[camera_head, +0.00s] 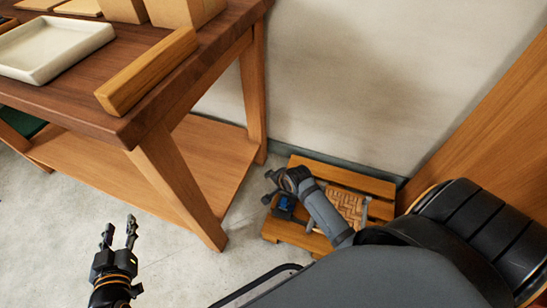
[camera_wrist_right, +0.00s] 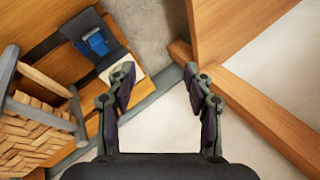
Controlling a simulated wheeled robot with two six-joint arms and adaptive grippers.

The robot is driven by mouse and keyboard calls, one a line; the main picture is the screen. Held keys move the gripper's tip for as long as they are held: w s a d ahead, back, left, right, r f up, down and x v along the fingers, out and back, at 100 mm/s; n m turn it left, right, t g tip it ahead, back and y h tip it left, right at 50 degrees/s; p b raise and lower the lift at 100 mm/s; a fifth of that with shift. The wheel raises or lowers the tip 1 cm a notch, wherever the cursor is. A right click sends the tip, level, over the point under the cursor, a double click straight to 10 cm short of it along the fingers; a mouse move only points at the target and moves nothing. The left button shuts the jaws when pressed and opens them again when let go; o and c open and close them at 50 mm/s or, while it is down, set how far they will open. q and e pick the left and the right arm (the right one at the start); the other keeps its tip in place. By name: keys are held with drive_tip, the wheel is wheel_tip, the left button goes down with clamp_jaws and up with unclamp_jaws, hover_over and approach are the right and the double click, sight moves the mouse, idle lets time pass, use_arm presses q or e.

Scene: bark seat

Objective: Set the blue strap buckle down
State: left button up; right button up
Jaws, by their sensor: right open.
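The blue strap buckle (camera_wrist_right: 96,42) lies on a dark grey strap-like piece with a pale end, on the low wooden bench. In the head view the buckle (camera_head: 285,203) is small and partly crowded by my right arm. My right gripper (camera_wrist_right: 157,82) is open and empty, its fingers apart beside the pale end, with the buckle to the upper left of them. It also shows in the head view (camera_head: 268,187), at the bench's left edge, apart from the buckle. My left gripper (camera_head: 118,233) is open and empty over the floor at lower left.
The low slatted bench (camera_head: 378,183) carries a woven panel (camera_head: 346,204) beside the buckle. A wooden workbench (camera_head: 206,190) with a leg and lower shelf stands left. A pale wall (camera_head: 350,70) is behind. Concrete floor (camera_head: 60,220) is clear around my left gripper.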

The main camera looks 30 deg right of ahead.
wheel_tip(320, 180, up, 18)
drive_tip(key=s+a+n+t, duration=0.2)
drive_tip(key=n+t, duration=0.6)
drive_tip(key=n, duration=0.7)
drive_tip(key=shift+s+a+r+y, duration=0.25)
drive_tip(key=shift+s+a+y, duration=0.1)
drive_tip(key=shift+a, duration=0.1)
